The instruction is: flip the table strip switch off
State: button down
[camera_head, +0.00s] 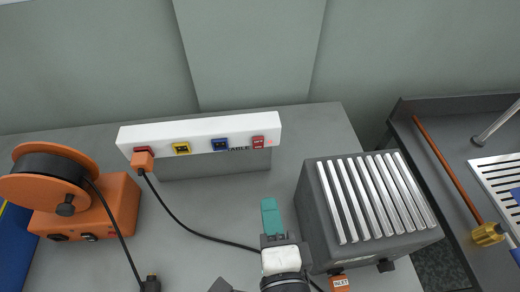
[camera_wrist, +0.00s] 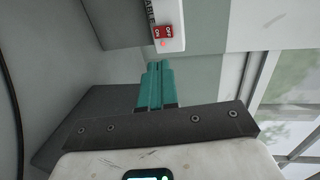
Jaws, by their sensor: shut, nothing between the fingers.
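The table strip is a long white bar (camera_head: 200,128) at the back of the grey table in the head view. Its red switch (camera_head: 259,142) sits at the right end, beside the partly covered word "TABLE". The switch also shows at the top of the wrist view (camera_wrist: 163,32), with a lit red lamp next to it. My gripper (camera_head: 269,203) has teal fingers, shut and empty. It is in front of the strip's right end, apart from the switch. In the wrist view the fingertips (camera_wrist: 157,64) point toward the switch end of the strip.
An orange plug (camera_head: 142,161) with a black cable is in the strip's left socket; yellow (camera_head: 181,148) and blue (camera_head: 220,145) sockets follow. An orange cable reel (camera_head: 90,200) stands left. A grey box with metal slats (camera_head: 370,210) stands close right of my gripper.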

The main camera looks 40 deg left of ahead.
jog(key=p, duration=0.2)
send_near(258, 142)
jog(key=x, duration=0.5)
jog(key=shift+w+a+f, duration=0.1)
jog(key=shift+f, duration=0.2)
jog(key=shift+w+a, duration=0.4)
jog(key=shift+a, duration=0.1)
jog(key=shift+w+a+b, duration=0.2)
jog(key=shift+a+b, duration=0.05)
jog(key=shift+b, duration=0.05)
jog(key=shift+r, duration=0.1)
jog(key=shift+d, duration=0.1)
